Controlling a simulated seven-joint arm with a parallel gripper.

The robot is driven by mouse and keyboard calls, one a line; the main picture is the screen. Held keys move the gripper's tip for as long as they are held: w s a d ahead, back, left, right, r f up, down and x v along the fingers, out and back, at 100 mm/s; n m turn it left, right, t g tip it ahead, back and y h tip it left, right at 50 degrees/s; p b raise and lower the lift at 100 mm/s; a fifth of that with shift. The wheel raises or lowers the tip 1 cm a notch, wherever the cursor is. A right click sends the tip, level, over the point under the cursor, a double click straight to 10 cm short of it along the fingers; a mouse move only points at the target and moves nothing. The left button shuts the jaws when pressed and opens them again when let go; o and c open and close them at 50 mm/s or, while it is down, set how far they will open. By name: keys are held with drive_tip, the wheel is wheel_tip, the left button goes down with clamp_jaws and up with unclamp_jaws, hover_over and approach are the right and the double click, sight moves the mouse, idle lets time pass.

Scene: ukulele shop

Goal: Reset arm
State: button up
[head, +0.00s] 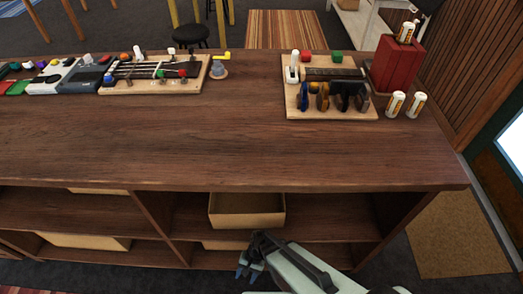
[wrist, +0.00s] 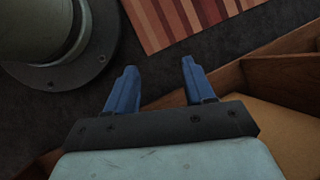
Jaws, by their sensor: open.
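My gripper (head: 250,267) shows at the bottom centre of the head view, low in front of the shelf unit and below the counter top. In the wrist view its two blue fingers (wrist: 157,88) are apart with nothing between them. Dark floor and part of a striped rug (wrist: 190,20) lie beyond the fingertips. My arm reaches in from the lower right of the head view.
The wooden counter (head: 230,150) has a wide clear front. Tool boards (head: 150,88) and (head: 330,112), a red box (head: 395,68) and white-orange cylinders (head: 396,104) stand along its back. An open box (head: 246,222) sits on the shelf beside my gripper.

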drive_tip(key=s+d+r+n+g+h, duration=0.1)
drive_tip(key=s+d+r, duration=0.1)
drive_tip(key=d, duration=1)
drive_tip(key=s+d+r+n+g+h, duration=0.1)
drive_tip(key=s+d+r+h, duration=0.1)
drive_tip(key=d, duration=0.9)
drive_tip(key=shift+s+d+n+h, duration=0.3)
drive_tip(key=shift+s+d+n, duration=0.05)
drive_tip(key=shift+s+n, duration=0.1)
drive_tip(key=shift+c, duration=0.4)
idle(0.4)
